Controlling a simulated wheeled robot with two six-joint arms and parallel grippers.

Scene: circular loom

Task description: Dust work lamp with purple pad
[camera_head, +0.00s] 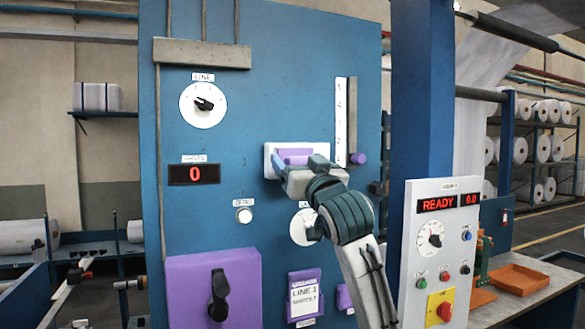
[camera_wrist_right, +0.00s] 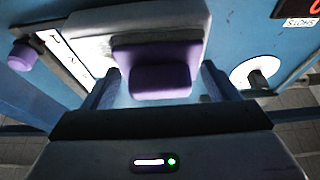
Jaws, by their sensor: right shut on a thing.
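The purple pad (camera_head: 297,155) is in my right gripper (camera_head: 291,168), up against a white box-like fixture (camera_head: 268,161) on the blue panel. The fixture looks like the work lamp, though I cannot be sure. In the right wrist view the purple pad (camera_wrist_right: 160,80) sits between the two fingers of the right gripper (camera_wrist_right: 160,88), with the pale fixture (camera_wrist_right: 190,18) just behind it. I cannot tell whether pad and fixture touch. The gripper hides part of the fixture in the head view. My left gripper is not in view.
The blue panel (camera_head: 270,100) carries a line dial (camera_head: 203,105), a red display (camera_head: 194,174), a purple switch box (camera_head: 180,285) and a white scale strip with a purple knob (camera_head: 358,159). A blue post (camera_head: 423,90) and a white control box (camera_head: 452,230) stand at right.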

